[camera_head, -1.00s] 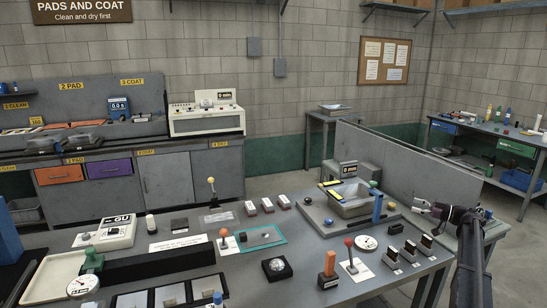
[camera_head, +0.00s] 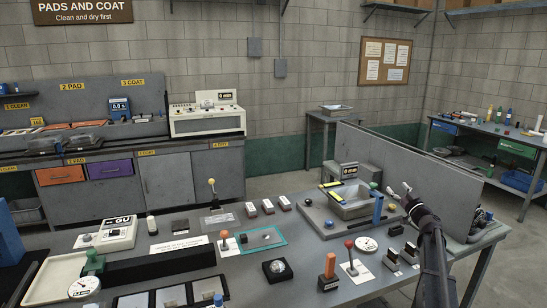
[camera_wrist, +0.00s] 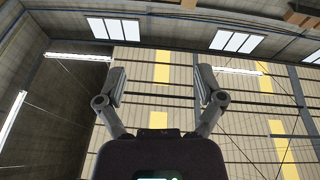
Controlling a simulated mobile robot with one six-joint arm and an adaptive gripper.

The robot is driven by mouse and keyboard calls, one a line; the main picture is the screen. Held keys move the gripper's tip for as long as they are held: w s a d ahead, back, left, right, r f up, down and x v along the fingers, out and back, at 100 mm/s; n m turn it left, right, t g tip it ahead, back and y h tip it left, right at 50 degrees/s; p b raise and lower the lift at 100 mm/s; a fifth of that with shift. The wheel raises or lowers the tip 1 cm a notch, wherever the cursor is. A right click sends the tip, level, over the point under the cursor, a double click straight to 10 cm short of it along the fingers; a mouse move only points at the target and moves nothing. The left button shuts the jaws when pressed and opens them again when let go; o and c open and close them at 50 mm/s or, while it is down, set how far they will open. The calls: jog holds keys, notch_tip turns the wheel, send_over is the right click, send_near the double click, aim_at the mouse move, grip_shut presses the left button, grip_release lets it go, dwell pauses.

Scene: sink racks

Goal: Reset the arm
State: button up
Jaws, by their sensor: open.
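My gripper (camera_head: 404,194) is at the right side of the grey table in the head view, at the end of my dark arm, above the table's right part. It points up and to the left, beside the grey panel. In the wrist view my gripper (camera_wrist: 160,88) shows two fingers spread wide, with nothing between them. Behind the fingers are only the ceiling, roof windows and a ribbed wall, so the wrist camera faces upward. My arm hides part of the table's right edge.
The table (camera_head: 310,262) holds a metal basin (camera_head: 352,208), a blue block (camera_head: 378,209), a red-knobbed stand (camera_head: 350,262), a round gauge (camera_head: 367,244) and several dark blocks near my arm. A grey panel (camera_head: 400,165) stands behind my gripper. Open floor (camera_head: 515,225) lies to the right.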

jog(key=s+a+f+m+g+h+p, duration=0.2)
jog(key=s+a+f+m+g+h, duration=0.8)
jog(key=s+a+f, duration=0.55)
jog(key=s+a+f+n+g+y, duration=0.2)
jog(key=s+a+g, duration=0.3)
jog(key=s, duration=0.7)
jog(key=s+a+f+n+g+y, duration=0.1)
jog(key=s+a+f+n+g, duration=0.2)
jog(key=s+a, duration=0.7)
jog(key=s+f+g, duration=0.1)
jog(key=s+g, duration=0.1)
jog(key=s, duration=0.1)
jog(key=shift+s+y, duration=0.2)
jog(key=shift+y, duration=0.2)
